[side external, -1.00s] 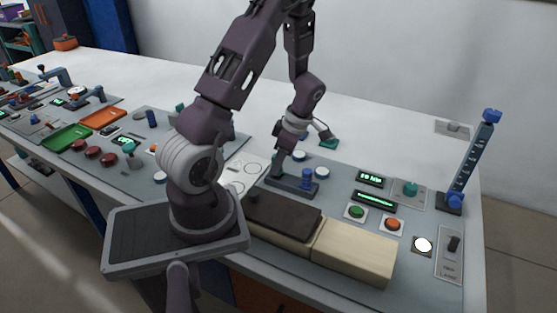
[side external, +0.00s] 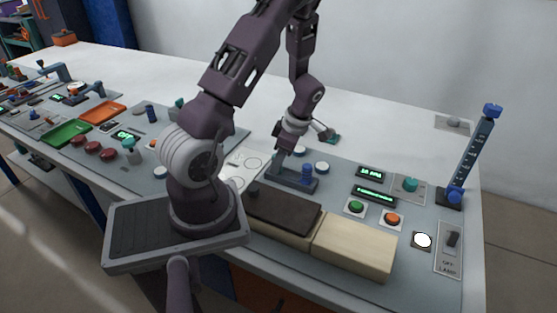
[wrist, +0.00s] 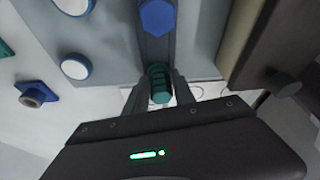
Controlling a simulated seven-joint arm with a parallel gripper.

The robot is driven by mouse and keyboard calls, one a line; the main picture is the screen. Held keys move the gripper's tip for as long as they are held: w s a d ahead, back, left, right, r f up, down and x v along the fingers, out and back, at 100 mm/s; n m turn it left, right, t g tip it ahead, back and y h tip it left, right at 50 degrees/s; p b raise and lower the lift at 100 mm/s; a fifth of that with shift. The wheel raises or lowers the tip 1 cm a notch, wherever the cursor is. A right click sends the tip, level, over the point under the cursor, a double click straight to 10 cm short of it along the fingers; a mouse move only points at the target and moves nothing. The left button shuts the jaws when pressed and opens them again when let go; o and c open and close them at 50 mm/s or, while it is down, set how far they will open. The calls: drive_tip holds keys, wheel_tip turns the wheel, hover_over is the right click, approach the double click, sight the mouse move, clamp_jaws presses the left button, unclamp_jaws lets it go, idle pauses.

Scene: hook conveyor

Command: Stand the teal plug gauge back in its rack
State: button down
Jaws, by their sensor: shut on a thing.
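The teal plug gauge (wrist: 160,84) is between my fingertips in the wrist view, ribbed and seen from its top end. My gripper (wrist: 158,90) is shut on it. In the side view my gripper (side external: 277,166) is low over the left end of the rack (side external: 300,186), a dark blue-grey strip on the panel. The teal gauge is hidden by my fingers there. A blue plug (side external: 306,175) stands in the rack's right part, and its hexagonal top shows in the wrist view (wrist: 157,16). I cannot tell whether the teal gauge's lower end is in a hole.
White round buttons (side external: 322,167) lie behind the rack. A brown and cream block (side external: 353,248) stands in front of it. Green and orange buttons (side external: 392,219), displays (side external: 373,194) and a tall blue post (side external: 473,155) are to the right. The white table behind is mostly clear.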

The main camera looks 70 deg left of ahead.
idle(0.4)
drive_tip(key=c, duration=0.6)
unclamp_jaws()
drive_tip(key=shift+r, duration=3.55)
